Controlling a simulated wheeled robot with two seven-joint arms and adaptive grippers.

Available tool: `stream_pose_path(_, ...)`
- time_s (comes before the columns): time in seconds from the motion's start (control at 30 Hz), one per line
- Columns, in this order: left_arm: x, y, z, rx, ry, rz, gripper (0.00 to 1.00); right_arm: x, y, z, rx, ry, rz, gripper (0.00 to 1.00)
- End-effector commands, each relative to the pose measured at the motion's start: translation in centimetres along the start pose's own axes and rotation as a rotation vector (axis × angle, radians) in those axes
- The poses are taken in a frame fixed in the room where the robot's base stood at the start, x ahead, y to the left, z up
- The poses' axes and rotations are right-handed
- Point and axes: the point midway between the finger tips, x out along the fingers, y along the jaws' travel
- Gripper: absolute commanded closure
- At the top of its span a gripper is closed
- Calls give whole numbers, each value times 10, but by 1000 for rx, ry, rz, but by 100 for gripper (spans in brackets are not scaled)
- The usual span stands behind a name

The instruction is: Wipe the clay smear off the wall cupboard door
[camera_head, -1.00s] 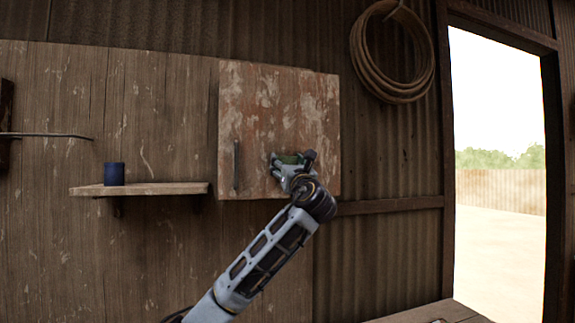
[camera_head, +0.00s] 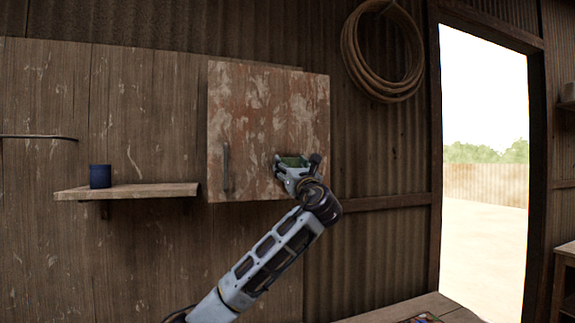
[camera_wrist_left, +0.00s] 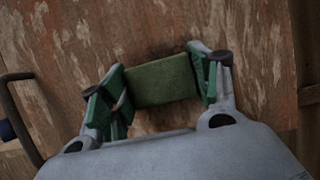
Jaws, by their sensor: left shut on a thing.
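The wall cupboard door (camera_head: 245,110) is reddish wood with pale worn patches and a dark vertical handle (camera_head: 226,168) at its lower left. My left gripper (camera_head: 291,162) is at the door's lower right, shut on a green block like a sponge (camera_wrist_left: 162,82). In the left wrist view the block sits between the two green-padded fingers, facing the door; whether it touches is hard to tell. A dark patch (camera_wrist_left: 160,50) shows on the wood just beyond the block and may be the smear or a shadow. My right gripper is not in view.
A wooden shelf (camera_head: 150,190) with a blue cup (camera_head: 100,176) is left of the cupboard. A coiled hose or rope (camera_head: 352,55) hangs at the upper right. An open doorway (camera_head: 485,190) is further right. A bench top (camera_head: 405,308) shows at the bottom.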

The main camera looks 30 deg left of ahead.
Motion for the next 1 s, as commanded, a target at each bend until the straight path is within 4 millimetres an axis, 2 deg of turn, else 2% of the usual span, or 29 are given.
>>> stream_pose_path(0.37,0,-3,0,1,1,0,57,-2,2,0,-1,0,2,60)
stream_pose_path(1.0,3,-36,0,0,1,-1,57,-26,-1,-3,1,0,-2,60)
